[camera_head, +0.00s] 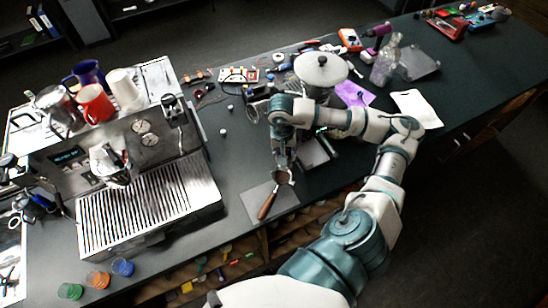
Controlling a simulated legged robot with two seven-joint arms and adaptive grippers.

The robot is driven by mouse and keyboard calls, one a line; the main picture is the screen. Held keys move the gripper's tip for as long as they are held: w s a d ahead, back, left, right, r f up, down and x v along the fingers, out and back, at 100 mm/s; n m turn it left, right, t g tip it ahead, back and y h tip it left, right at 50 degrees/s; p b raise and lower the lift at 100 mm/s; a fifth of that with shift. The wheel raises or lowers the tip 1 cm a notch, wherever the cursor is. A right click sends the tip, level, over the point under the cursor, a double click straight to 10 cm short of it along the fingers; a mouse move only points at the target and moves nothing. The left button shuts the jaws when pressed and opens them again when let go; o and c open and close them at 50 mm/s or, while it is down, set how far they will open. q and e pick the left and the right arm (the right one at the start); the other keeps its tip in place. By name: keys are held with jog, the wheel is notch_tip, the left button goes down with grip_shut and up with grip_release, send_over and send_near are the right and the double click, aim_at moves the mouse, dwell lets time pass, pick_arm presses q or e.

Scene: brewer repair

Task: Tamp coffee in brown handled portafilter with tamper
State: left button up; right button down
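The brown-handled portafilter (268,203) lies on a grey mat near the front edge of the bench. Its handle points toward the lower left, and its round basket is at the upper right end. My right arm comes in from the right and bends down, so that my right gripper (284,165) points down right over the basket. The fingers are small and dark here, so I cannot tell whether they are open or shut. I cannot make out the tamper; it may be hidden by the gripper. My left gripper is not in view.
An espresso machine (140,165) with cups on top stands at the left. The grey mat (286,200) lies under the portafilter. A round-lidded metal container (321,68), a purple cloth (354,94) and a white sheet (417,108) lie behind my arm. Small coloured cups (97,279) stand at the front left.

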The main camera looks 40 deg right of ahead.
jog(key=shift+a+f, duration=0.2)
jog(key=shift+f, duration=0.05)
jog(key=shift+a+f+b, duration=0.15)
jog(key=shift+f+b, duration=0.1)
jog(key=shift+b, duration=0.05)
jog(key=shift+a+f+b, duration=0.3)
jog(key=shift+f+b, duration=0.2)
jog(key=shift+f, duration=0.25)
jog(key=shift+f+b, duration=0.5)
jog(key=shift+f, duration=0.45)
jog(key=shift+d+f+b, duration=0.25)
jog(key=shift+f+b, duration=0.05)
jog(key=shift+f, duration=0.4)
jog(key=shift+d+f, duration=0.1)
jog(key=shift+f, duration=0.1)
jog(key=shift+d, duration=0.15)
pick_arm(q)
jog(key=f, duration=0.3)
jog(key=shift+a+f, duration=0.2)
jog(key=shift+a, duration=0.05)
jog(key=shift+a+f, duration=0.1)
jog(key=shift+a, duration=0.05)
pick_arm(e)
jog(key=shift+a, duration=0.35)
